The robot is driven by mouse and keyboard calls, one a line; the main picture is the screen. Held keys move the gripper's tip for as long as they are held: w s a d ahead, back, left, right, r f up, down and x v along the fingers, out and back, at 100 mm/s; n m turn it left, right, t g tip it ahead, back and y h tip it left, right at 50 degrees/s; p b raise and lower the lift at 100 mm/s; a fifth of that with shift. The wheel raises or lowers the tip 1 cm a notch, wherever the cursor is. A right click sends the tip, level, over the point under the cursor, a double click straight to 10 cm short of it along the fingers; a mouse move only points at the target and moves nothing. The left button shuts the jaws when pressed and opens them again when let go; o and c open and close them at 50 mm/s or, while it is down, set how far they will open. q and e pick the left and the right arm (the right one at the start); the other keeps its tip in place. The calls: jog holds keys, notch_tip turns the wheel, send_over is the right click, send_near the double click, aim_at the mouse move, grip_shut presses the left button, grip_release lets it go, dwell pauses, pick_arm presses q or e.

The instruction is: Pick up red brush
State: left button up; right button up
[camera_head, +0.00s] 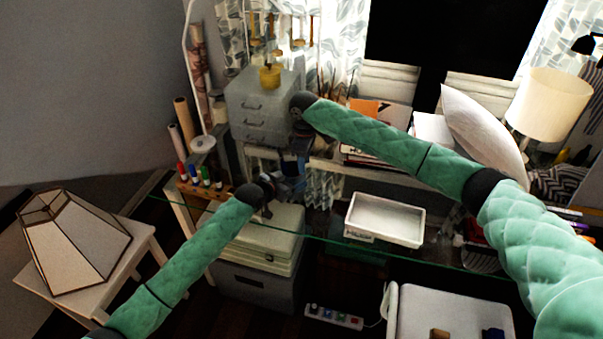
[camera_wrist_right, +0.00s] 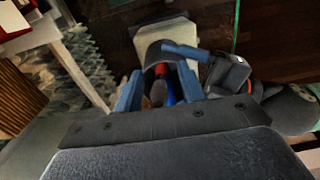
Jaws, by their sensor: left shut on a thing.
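A brush with a red part (camera_wrist_right: 160,70) and a dark lower part shows in the right wrist view. It stands in or against a dark, round, cup-like holder (camera_wrist_right: 153,48), beside a blue item (camera_wrist_right: 171,96). My right gripper (camera_wrist_right: 158,92) is open, its blue fingers on either side of the brush, with no clear contact. My left gripper (camera_wrist_right: 212,62) comes in from the right there and is shut on the holder. In the head view my left gripper (camera_head: 270,195) and right gripper (camera_head: 293,168) meet above the glass desk; the brush is not distinguishable there.
A glass desk (camera_head: 335,244) carries a white tray (camera_head: 385,222). Marker pens (camera_head: 194,175) stand in a rack at the left. A grey drawer unit (camera_head: 262,108) is behind the grippers.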

jog(key=shift+f, duration=0.3)
grip_shut()
notch_tip(320, 180, up, 18)
dwell(0.6)
pick_arm(q)
jog(key=o, duration=1.1)
jog(key=shift+s, duration=0.1)
